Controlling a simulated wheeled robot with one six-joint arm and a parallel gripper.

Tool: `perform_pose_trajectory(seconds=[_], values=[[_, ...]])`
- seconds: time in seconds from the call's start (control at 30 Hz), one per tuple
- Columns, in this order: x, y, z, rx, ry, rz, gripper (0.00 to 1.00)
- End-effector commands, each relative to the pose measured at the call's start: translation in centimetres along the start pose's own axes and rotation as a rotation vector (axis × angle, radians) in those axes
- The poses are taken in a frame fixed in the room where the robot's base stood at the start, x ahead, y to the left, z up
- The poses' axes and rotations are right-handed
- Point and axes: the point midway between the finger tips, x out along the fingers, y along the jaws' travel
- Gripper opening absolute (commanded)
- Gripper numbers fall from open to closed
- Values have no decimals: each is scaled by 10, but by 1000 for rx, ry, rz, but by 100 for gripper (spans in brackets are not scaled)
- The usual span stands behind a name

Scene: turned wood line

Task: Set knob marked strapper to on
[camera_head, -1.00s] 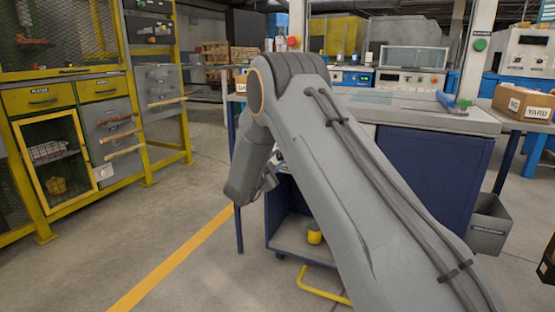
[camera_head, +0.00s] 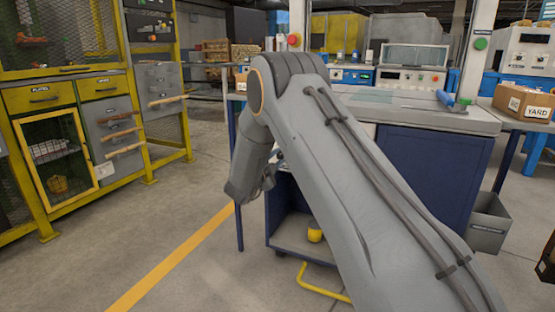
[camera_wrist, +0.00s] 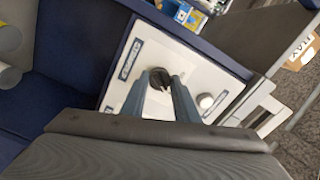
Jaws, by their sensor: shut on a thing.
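In the wrist view, a dark round knob (camera_wrist: 161,77) stands on a pale panel (camera_wrist: 182,58) set in a dark blue housing. My gripper (camera_wrist: 161,90) is shut on this knob, one finger on each side of it. A label plate (camera_wrist: 130,60) is beside the knob, but its lettering is too small and slanted to read. A white round knob or button (camera_wrist: 205,101) sits on the same panel, to the right of my fingers. In the head view my own arm hides the fingertips and the panel.
A blue cabinet (camera_head: 425,175) with a grey top stands behind my arm. A yellow rack (camera_head: 17,150) with drawers is at the left. The floor between is clear.

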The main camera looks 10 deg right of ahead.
Motion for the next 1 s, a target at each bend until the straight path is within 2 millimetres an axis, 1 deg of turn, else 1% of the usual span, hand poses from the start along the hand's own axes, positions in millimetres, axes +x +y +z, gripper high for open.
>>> perform_pose_trajectory(seconds=[0.03,0.07,0.1,0.17,0.43,0.53,0.67,0.8,1.0], values=[[0,3,-1,-1,3,5,5],[0,3,-1,-1,3,5,31],[0,3,-1,-1,3,5,38],[0,3,-1,-1,2,4,46],[-1,1,0,-1,0,2,46],[-6,0,0,-2,-1,2,46],[-23,-1,0,-3,-1,2,46],[-47,-1,0,-3,-2,2,46],[-72,1,-1,-2,0,3,46]])
